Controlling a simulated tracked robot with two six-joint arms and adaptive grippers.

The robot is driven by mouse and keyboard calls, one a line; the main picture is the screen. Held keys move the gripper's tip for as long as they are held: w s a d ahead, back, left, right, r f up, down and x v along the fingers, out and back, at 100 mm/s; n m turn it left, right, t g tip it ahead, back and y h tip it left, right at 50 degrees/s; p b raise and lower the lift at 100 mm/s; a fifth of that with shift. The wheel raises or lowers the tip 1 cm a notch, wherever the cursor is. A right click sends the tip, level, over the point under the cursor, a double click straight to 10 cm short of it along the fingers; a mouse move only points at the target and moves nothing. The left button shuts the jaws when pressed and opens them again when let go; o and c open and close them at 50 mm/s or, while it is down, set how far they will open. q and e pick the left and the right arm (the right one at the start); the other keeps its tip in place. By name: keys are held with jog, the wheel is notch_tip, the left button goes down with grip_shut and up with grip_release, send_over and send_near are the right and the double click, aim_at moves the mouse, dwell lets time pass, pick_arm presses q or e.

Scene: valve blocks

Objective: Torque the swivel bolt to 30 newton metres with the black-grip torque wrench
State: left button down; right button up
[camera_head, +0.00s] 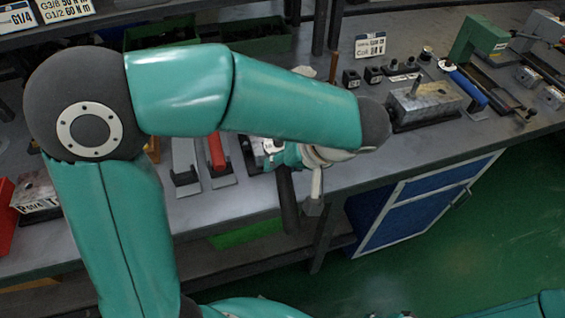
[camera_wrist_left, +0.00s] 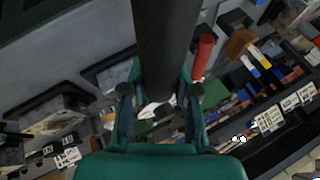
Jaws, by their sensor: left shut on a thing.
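My left gripper (camera_head: 287,157) is at the bench's front edge in the head view, partly hidden by my own arm. It is shut on the black-grip torque wrench (camera_head: 288,200), whose black grip points down past the edge. In the left wrist view the black grip (camera_wrist_left: 166,45) runs up between the fingers (camera_wrist_left: 160,97). The wrench's head cannot be made out. A metal block (camera_head: 425,101) with a pin or bolt standing on top sits further right on the bench. I cannot tell which bolt is the swivel bolt. My right gripper is not in view.
A red-handled tool (camera_head: 216,152) lies in a holder left of my gripper. A blue-handled tool (camera_head: 468,88) lies beside the metal block. A sign (camera_head: 370,45) and small black blocks (camera_head: 351,78) stand behind. A blue cabinet (camera_head: 415,205) is under the bench.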

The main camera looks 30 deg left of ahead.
pick_arm(q)
jog(key=shift+a, duration=0.1)
jog(key=shift+s+a+m+t+b, duration=0.3)
jog(key=shift+a+m+b, duration=0.05)
jog(key=shift+m+b, duration=0.1)
jog(key=shift+s+a+m+t+b, duration=0.3)
jog(key=shift+s+a+m+b, duration=0.1)
jog(key=shift+a+m, duration=0.15)
jog(key=shift+a, duration=0.1)
jog(key=shift+s+a+m+t+b, duration=0.25)
jog(key=shift+a+m+t+b, duration=0.1)
jog(key=shift+a+m, duration=0.15)
jog(key=shift+s+a+m+t+b, duration=0.25)
jog(key=shift+a+m+b, duration=0.05)
jog(key=shift+a+m, duration=0.15)
jog(key=shift+a+h, duration=0.1)
jog(key=shift+h, duration=0.2)
jog(key=shift+s+a+m+t+b, duration=0.2)
jog(key=shift+a+m+t+b, duration=0.05)
jog(key=shift+a+m, duration=0.25)
jog(key=shift+s+a+m+t+b, duration=0.15)
jog(key=shift+a+m+t+b, duration=0.15)
jog(key=shift+a, duration=0.25)
